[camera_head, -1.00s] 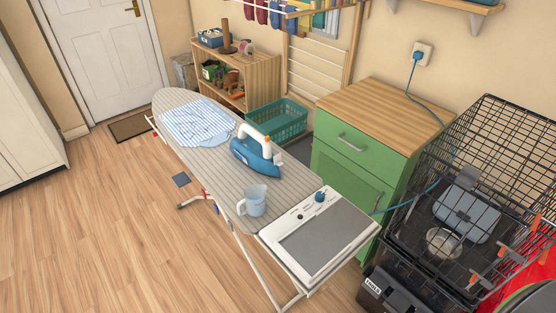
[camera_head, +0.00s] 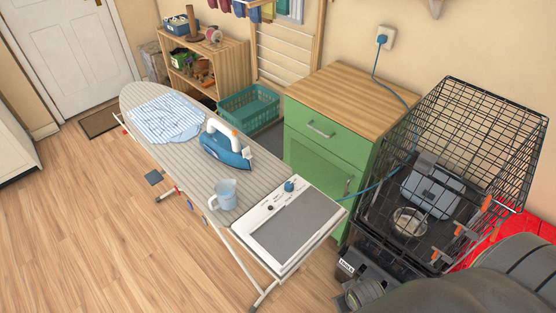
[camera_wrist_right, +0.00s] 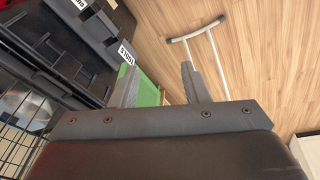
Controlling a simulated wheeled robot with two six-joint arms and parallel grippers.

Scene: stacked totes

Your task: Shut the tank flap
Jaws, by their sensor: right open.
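A blue and white iron (camera_head: 226,152) rests on the striped ironing board (camera_head: 185,150), near its middle. It has a small orange part at the top of its handle and a pale piece at its right end; whether that piece is the tank flap, and how it stands, is too small to tell. My right gripper (camera_wrist_right: 160,82) is open and empty in the right wrist view, above the floor. In the head view my right arm is at the lower right, well away from the iron. My left gripper is not in view.
A clear jug (camera_head: 223,195) and a white-framed panel with a blue knob (camera_head: 290,186) are on the board's near end. A green cabinet (camera_head: 318,158) stands behind it. A wire crate (camera_head: 465,150) and black totes crowd the right. Floor at left is clear.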

